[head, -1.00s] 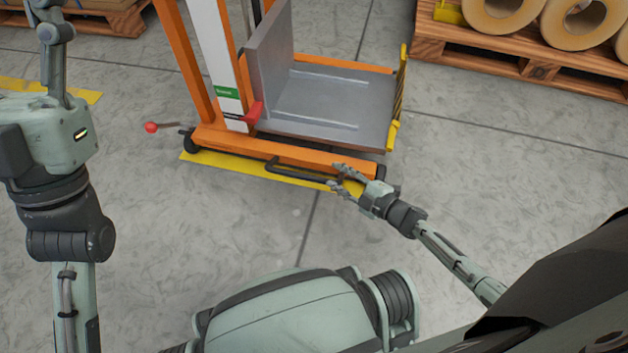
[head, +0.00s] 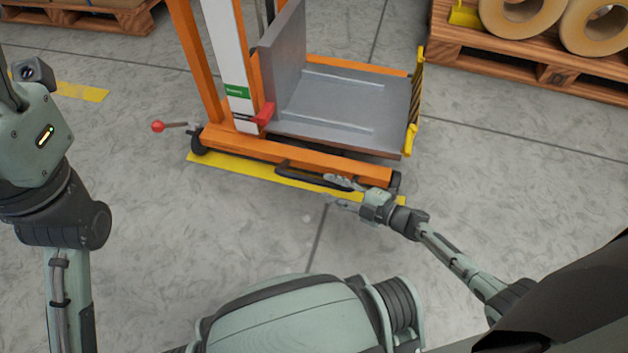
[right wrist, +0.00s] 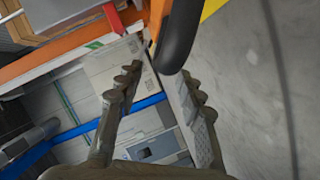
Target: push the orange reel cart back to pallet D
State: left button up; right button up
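The orange reel cart (head: 300,157) stands in the upper middle of the head view, with an orange mast, a grey platform (head: 335,105) and a black bar handle (head: 290,169) low along its near side. My right gripper (head: 340,188) is at the right part of this handle, fingers apart. In the right wrist view, the open fingers (right wrist: 162,72) point toward a thick black bar (right wrist: 180,38) near their tips; I cannot tell if they touch it. My left arm is at the left edge; its gripper is out of view.
A wooden pallet (head: 480,45) with large tan reels (head: 595,25) is at the upper right. Another pallet (head: 90,17) is at the upper left. A red-knobbed lever (head: 158,126) sticks out left of the cart. Yellow floor tape (head: 230,170) runs under its near edge. The floor in front is clear.

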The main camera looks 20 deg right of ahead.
aim_at(323, 185)
jog(key=b+x, duration=0.1)
jog(key=x, duration=0.4)
jog(key=shift+w+a, duration=0.2)
jog(key=shift+w, duration=0.05)
grip_shut()
